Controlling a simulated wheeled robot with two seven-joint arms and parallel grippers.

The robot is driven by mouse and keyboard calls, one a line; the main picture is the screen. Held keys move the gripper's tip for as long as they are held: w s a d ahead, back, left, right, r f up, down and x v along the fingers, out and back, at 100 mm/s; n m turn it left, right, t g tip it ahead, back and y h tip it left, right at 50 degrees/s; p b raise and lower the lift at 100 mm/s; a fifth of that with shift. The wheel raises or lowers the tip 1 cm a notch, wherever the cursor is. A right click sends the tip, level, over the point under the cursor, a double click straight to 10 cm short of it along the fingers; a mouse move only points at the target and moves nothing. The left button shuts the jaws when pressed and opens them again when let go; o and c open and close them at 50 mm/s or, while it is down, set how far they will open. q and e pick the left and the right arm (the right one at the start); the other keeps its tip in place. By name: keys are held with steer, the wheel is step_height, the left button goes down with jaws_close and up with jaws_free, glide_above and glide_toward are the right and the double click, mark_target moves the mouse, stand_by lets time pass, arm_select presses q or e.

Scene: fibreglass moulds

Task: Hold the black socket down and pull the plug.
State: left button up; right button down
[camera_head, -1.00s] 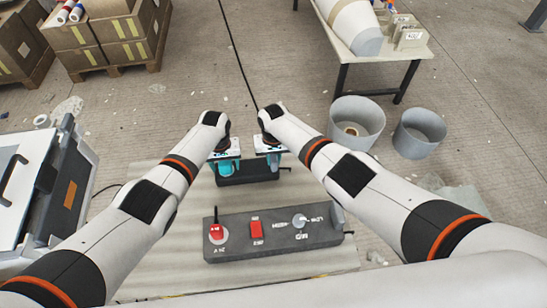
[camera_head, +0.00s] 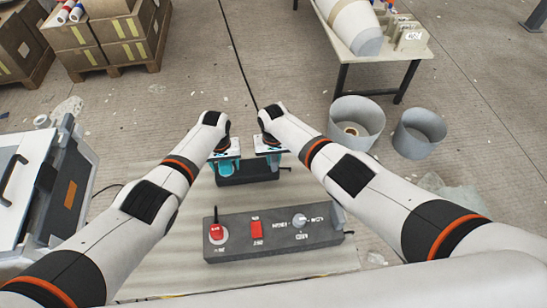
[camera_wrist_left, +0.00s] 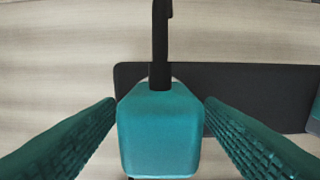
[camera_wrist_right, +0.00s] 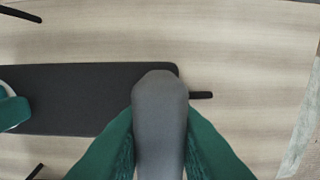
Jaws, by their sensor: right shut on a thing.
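The black socket (camera_head: 262,176) is a long dark block lying flat on the pale bench board. It also shows in the left wrist view (camera_wrist_left: 255,105). A teal plug (camera_wrist_left: 160,130) with a black cord stands at its left part. My left gripper (camera_head: 224,158) has one finger on each side of the plug, apart from it or barely beside it, with nothing clamped. My right gripper (camera_head: 270,152) is shut on a grey upright piece (camera_wrist_right: 160,115) at the socket's right end. How that piece joins the socket is hidden.
A dark control box (camera_head: 275,245) with a red button, red switch and grey knob sits nearer me. A grey case (camera_head: 70,185) stands at the left. Two grey tubs (camera_head: 420,132) stand on the floor at the right. Bare board lies around the socket.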

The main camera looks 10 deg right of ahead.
arm_select(q)
jaws_close()
steer(key=shift+r, duration=3)
steer(key=shift+r, duration=2.55)
arm_select(e)
steer(key=c, duration=1.2)
jaws_free()
